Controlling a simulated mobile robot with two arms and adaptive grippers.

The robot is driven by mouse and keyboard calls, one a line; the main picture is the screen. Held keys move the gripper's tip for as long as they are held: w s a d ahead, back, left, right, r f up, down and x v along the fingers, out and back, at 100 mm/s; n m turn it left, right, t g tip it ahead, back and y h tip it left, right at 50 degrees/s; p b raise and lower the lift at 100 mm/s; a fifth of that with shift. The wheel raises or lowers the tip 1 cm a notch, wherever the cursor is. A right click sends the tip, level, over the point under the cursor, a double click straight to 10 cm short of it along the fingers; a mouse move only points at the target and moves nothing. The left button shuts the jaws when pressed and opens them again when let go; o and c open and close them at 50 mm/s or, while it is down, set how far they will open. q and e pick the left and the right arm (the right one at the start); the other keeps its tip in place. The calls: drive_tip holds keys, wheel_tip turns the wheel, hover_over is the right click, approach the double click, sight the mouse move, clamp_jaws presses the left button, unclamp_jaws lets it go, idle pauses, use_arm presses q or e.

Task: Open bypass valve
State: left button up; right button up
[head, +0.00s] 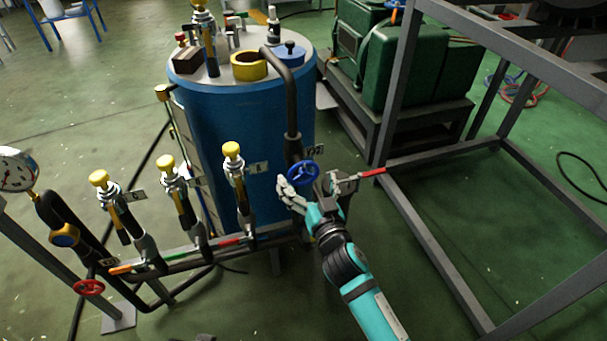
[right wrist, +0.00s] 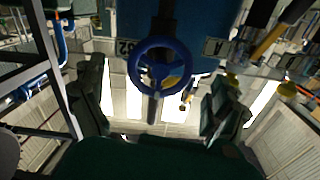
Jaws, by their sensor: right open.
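A blue handwheel valve (head: 303,174) sits on the dark pipe in front of the blue tank, beside a small label. I take it to be the bypass valve. My right gripper (head: 312,184) is open and empty, with one finger to each side of the handwheel. In the right wrist view the wheel (right wrist: 160,70) faces the camera, ahead of and between the two spread fingers (right wrist: 153,98). I see no contact between fingers and wheel. My left gripper is not in view.
The blue tank (head: 235,125) stands behind the valve. Several yellow-knobbed valves (head: 233,150) line the pipe to the left, with a red handwheel (head: 89,287) and a gauge (head: 17,170). A grey metal frame (head: 430,245) stands close on the right. A red lever (head: 372,173) lies just right of the gripper.

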sight(305, 176)
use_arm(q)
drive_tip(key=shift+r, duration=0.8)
use_arm(e)
drive_tip(key=shift+x, duration=1.7)
drive_tip(key=c, duration=1.1)
